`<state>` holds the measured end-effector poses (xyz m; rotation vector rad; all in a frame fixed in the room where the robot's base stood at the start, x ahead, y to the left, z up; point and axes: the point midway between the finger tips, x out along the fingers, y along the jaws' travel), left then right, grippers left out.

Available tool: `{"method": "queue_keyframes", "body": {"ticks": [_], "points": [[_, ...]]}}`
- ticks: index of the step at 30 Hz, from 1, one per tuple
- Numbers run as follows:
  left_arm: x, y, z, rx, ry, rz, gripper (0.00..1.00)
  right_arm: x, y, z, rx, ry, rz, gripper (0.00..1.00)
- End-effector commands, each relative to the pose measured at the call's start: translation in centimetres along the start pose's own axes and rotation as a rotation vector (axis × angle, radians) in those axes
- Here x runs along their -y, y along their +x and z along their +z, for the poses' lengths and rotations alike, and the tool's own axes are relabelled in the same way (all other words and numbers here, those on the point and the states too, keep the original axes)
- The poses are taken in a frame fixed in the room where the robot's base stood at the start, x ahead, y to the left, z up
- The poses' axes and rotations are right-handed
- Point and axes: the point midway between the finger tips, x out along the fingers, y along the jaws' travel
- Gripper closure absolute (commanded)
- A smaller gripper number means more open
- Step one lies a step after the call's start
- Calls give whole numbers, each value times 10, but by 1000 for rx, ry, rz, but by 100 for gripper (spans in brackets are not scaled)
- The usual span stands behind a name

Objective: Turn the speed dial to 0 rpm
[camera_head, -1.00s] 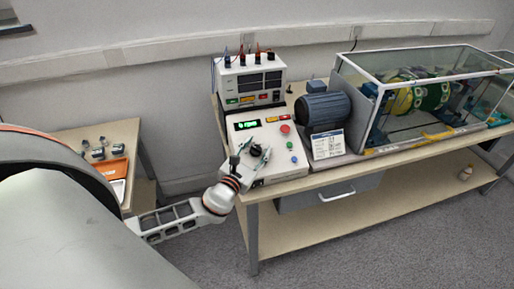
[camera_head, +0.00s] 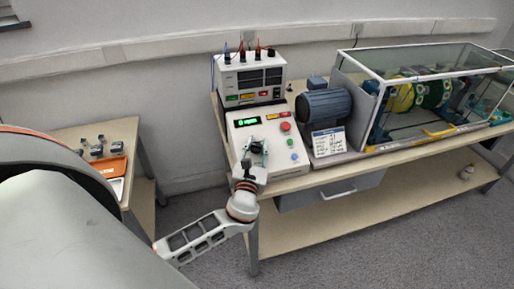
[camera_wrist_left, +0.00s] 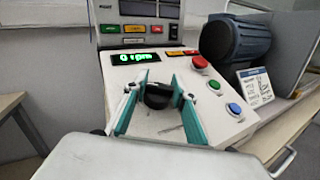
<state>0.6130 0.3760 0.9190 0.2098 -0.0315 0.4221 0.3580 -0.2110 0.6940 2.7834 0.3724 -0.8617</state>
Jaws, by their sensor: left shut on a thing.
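The black speed dial (camera_wrist_left: 157,96) sits on the sloped top of the white control box (camera_head: 284,167). My left gripper (camera_head: 255,149) is at the dial, with one teal-lined finger on each side of it in the left wrist view (camera_wrist_left: 156,98). It is shut on the dial. My right gripper is not in view.
A red button (camera_wrist_left: 200,62), a green button (camera_wrist_left: 214,84) and a blue button (camera_wrist_left: 234,108) are right of the dial. A motor (camera_head: 325,105) and a glass-covered rig (camera_head: 430,100) stand further right. A power supply (camera_head: 250,80) stands behind the box.

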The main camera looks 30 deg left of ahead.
Motion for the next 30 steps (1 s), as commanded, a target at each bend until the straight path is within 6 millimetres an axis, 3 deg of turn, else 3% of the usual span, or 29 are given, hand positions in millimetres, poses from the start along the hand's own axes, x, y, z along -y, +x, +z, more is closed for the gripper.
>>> {"method": "queue_keyframes", "body": {"ticks": [5,21,30], "points": [[3,0,-4,-3,-60,162,95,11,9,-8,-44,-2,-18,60],[1,-1,-6,-5,-194,575,95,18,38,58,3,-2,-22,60],[-1,-1,-3,-3,-230,682,95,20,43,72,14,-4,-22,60]]}}
